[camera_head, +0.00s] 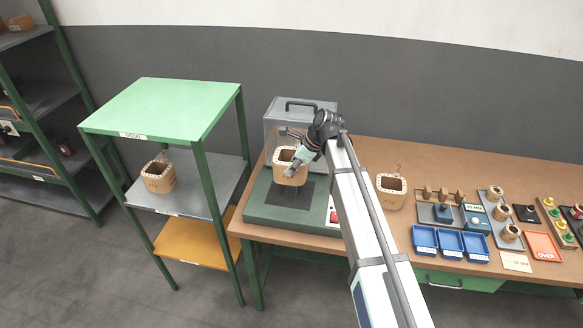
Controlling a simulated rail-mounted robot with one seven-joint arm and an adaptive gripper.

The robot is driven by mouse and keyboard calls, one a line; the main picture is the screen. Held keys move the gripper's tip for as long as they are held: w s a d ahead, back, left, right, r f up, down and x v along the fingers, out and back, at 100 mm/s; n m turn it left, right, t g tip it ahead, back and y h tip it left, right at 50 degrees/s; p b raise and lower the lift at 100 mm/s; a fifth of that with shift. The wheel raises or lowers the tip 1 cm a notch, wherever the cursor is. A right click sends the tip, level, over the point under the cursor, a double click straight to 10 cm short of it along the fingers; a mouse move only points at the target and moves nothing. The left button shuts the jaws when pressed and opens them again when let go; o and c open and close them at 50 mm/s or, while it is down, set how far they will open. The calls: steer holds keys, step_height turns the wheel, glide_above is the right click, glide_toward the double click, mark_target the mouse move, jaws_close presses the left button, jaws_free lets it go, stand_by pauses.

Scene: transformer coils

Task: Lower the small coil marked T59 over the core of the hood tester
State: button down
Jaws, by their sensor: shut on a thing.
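A tan, square-ringed coil (287,169) is in my gripper (297,160), over the hood tester's green base (262,212). My gripper is shut on its right side. The coil's marking is too small to read, so I cannot tell if it is T59. A dark pad (297,195) shows on the base below the coil. The tester's clear hood (285,108), with a black handle, stands behind the coil. The core is not clearly visible; the coil and my gripper cover that area. I cannot tell how far the coil is above the base.
A similar coil (392,191) stands on the brown bench (360,228) right of my arm. Further right are blue bins (450,243), small coils (501,213) and an orange OVER tray (543,247). A green-topped rack (165,105) left of the bench holds another coil (158,176).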

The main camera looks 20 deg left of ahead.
mark_target(291, 184)
steer(key=shift+f, duration=0.15)
steer(key=shift+f, duration=1.45)
steer(key=shift+f, duration=0.3)
stand_by(0.6)
steer(key=shift+f, duration=1.35)
steer(key=shift+f, duration=0.5)
stand_by(0.6)
steer(key=shift+f, duration=0.6)
steer(key=c, duration=1)
jaws_free()
steer(key=shift+o, duration=0.2)
steer(key=shift+w, duration=0.1)
steer(key=shift+c, duration=0.5)
